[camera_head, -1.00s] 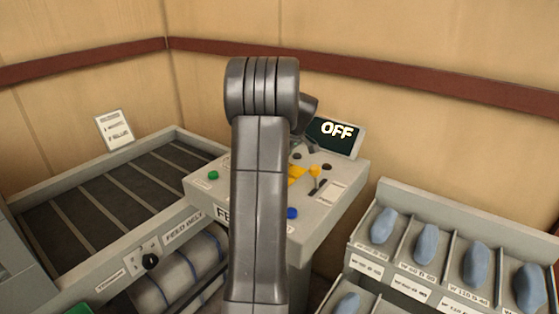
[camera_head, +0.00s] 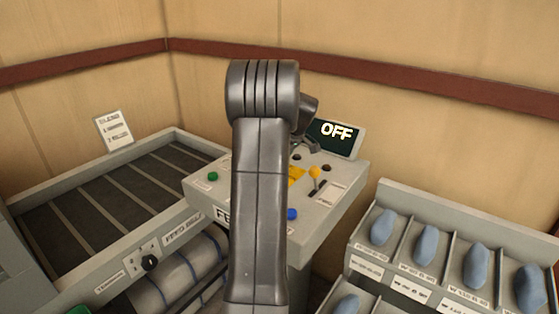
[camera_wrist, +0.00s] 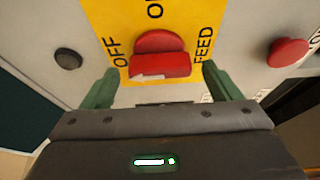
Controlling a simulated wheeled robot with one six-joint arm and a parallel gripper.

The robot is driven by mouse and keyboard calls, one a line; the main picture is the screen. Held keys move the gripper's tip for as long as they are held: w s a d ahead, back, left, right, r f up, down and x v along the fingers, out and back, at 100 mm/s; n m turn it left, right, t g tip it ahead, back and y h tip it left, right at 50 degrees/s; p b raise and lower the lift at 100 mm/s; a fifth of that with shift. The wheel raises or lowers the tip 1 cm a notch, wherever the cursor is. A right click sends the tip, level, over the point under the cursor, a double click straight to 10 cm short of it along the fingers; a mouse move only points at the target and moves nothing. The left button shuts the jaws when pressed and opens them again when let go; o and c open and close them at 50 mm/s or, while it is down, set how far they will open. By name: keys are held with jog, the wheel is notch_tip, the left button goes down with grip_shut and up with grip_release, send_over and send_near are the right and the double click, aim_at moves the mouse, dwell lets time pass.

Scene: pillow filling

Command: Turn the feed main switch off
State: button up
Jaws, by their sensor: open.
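The feed main switch (camera_wrist: 160,62) is a red rotary handle on a yellow plate (camera_wrist: 195,15) in the wrist view. The plate carries the words OFF at left, ON at top and FEED at right. A white arrow mark lies on the handle's near face, towards its left side. My gripper (camera_wrist: 160,72) is open, with its two green fingers on either side of the handle; whether they touch it I cannot tell. In the head view my arm hides the switch and most of the gripper.
In the wrist view a black button (camera_wrist: 68,60) sits left of the plate and a red button (camera_wrist: 288,52) right. In the head view, the console (camera_head: 325,205) stands between a slatted bed (camera_head: 110,205) and bins of blue pieces (camera_head: 425,245). A yellow-knobbed lever (camera_head: 314,173) stands nearby.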

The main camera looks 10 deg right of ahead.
jog(key=b+v, duration=0.1)
jog(key=v, duration=1.3)
jog(key=shift+f, duration=0.15)
jog(key=p+x, duration=0.1)
jog(key=x, duration=1.2)
jog(key=shift+w+a+f, duration=0.15)
jog(key=shift+a+f, duration=0.05)
jog(key=shift+f, duration=0.1)
